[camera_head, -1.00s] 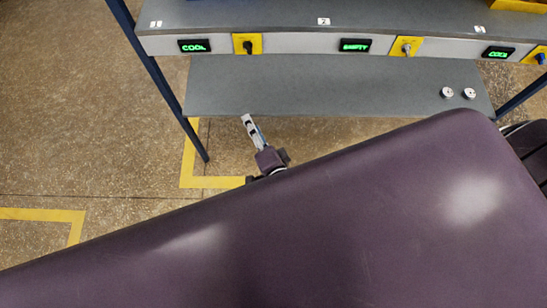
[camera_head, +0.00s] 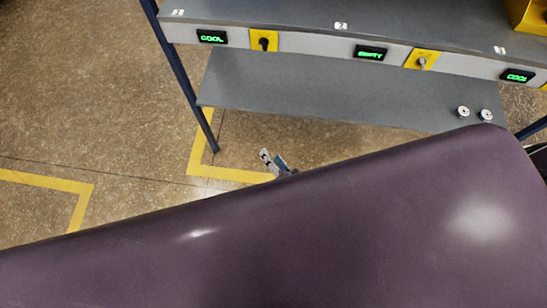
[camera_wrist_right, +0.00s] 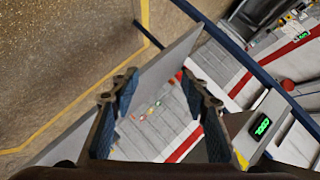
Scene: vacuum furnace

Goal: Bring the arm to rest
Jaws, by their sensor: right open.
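My right gripper (camera_head: 271,161) shows in the head view just past the edge of my own purple body, which hides its wrist and arm. It is in front of the lower grey shelf, over the floor. In the right wrist view the right gripper (camera_wrist_right: 157,88) has its two blue-padded fingers spread apart, with nothing between them. My left gripper is in neither view.
A grey bench (camera_head: 290,15) has displays reading COOL, EMPTY and COOL, with switches on yellow plates. Its lower shelf (camera_head: 310,90) holds two small round pieces (camera_head: 463,111) at the right. A blue leg (camera_head: 185,80) stands at left. Floor at left is clear, with yellow lines.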

